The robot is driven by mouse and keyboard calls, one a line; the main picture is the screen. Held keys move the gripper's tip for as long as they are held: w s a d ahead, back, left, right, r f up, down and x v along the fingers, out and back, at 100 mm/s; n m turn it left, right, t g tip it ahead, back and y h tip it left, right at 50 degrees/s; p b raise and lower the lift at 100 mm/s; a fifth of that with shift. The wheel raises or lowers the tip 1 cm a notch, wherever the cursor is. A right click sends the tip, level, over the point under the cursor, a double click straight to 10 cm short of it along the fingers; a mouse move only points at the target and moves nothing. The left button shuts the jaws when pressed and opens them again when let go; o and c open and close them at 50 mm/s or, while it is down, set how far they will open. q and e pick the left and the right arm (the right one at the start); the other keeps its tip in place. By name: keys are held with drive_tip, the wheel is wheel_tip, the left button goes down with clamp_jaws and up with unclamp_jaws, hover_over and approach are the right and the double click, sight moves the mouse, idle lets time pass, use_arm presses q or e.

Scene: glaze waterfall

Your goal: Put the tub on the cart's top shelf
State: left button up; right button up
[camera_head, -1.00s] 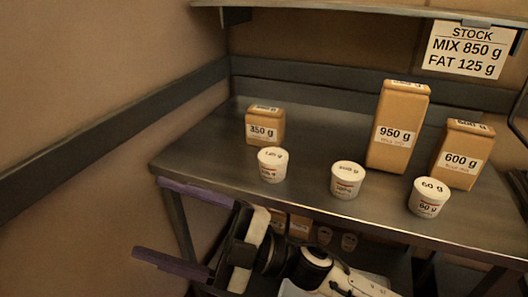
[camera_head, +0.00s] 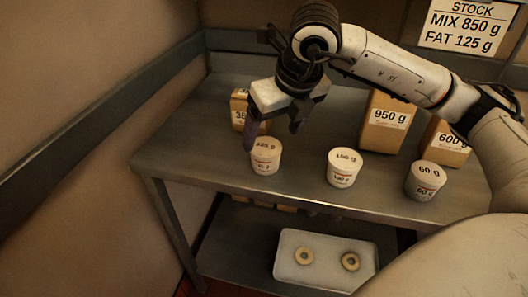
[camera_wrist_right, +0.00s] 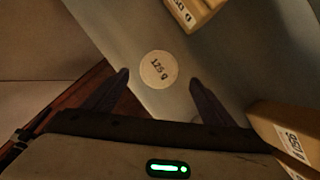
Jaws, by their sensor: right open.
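Three white tubs stand upright along the front of the metal table top (camera_head: 210,165). The left tub (camera_head: 265,158) reads 125 g, the middle tub (camera_head: 341,169) has a label too blurred to read surely, and the right tub (camera_head: 424,181) reads 60 g. My right gripper (camera_head: 272,132) is open, its purple fingers pointing down just above and behind the 125 g tub. In the right wrist view the 125 g lid (camera_wrist_right: 158,70) lies between the fingertips, with clear space to each. I see no separate cart. My left gripper is not in view.
Brown packages stand behind the tubs: the 350 g pack (camera_head: 238,108), partly hidden by my gripper, the tall 950 g pack (camera_head: 384,125) and the 600 g pack (camera_head: 446,142). A white tray (camera_head: 325,283) with two rings lies on the lower shelf. A sign (camera_head: 466,27) hangs behind.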

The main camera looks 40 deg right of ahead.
sight(266, 147)
drive_tip(key=p+x, duration=0.1)
drive_tip(key=x, duration=0.6)
drive_tip(key=shift+w+f, duration=0.1)
drive_tip(key=shift+f, duration=0.05)
drive_tip(key=c, duration=1.3)
